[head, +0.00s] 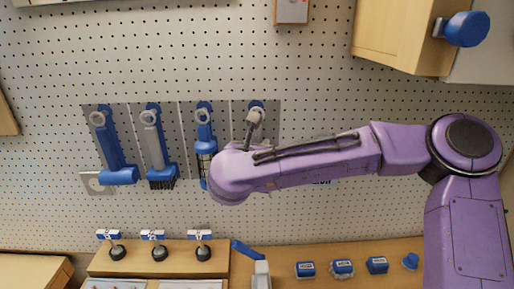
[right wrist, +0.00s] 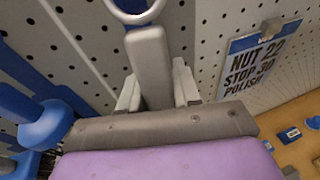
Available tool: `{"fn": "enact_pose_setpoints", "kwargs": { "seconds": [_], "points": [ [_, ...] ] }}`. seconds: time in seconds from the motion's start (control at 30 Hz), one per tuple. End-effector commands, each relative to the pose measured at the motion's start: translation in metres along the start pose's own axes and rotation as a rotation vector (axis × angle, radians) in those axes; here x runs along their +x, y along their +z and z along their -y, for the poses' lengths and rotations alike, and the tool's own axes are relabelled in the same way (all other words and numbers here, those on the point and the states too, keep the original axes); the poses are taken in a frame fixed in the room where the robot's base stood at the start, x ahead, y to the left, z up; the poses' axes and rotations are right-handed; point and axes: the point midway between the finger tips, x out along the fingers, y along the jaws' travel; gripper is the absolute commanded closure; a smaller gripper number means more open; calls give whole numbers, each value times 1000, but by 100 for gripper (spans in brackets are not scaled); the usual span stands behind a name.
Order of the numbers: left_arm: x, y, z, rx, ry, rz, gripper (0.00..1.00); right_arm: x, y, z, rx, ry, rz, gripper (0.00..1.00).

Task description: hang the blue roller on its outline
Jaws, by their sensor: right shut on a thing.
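My right gripper (head: 254,122) is up at the pegboard, at the fourth panel from the left. In the right wrist view its fingers (right wrist: 157,88) are shut on the pale grey handle of the tool taken as the blue roller (right wrist: 148,58). A ring tops the handle, close to the board. The tool's lower part is hidden behind my wrist. The grey backing panel (head: 238,113) shows around the gripper, with a little blue by the ring. I cannot tell whether the ring is over a peg, and the outline is mostly covered. My left gripper is not in view.
Three blue-and-grey tools hang to the left: one with a blue end (head: 115,160), a brush (head: 155,150) and a blue tool (head: 204,130). Below, the bench (head: 330,255) bears several small blue blocks. A wooden cabinet (head: 395,40) juts out at upper right.

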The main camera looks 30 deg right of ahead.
Motion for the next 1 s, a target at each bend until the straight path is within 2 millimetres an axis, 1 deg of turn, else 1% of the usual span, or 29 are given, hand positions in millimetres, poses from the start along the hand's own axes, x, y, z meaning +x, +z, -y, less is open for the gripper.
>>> {"fn": "enact_pose_setpoints", "kwargs": {
  "seconds": [0.37,0.4,0.47,1.0],
  "points": [
    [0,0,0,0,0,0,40,0,1,0,1,0,1,100],
    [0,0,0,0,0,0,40,0,1,0,1,0,1,58],
    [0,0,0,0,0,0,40,0,1,0,1,0,1,39],
    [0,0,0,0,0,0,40,0,-1,0,-1,-1,-2,38]
  ]
}}
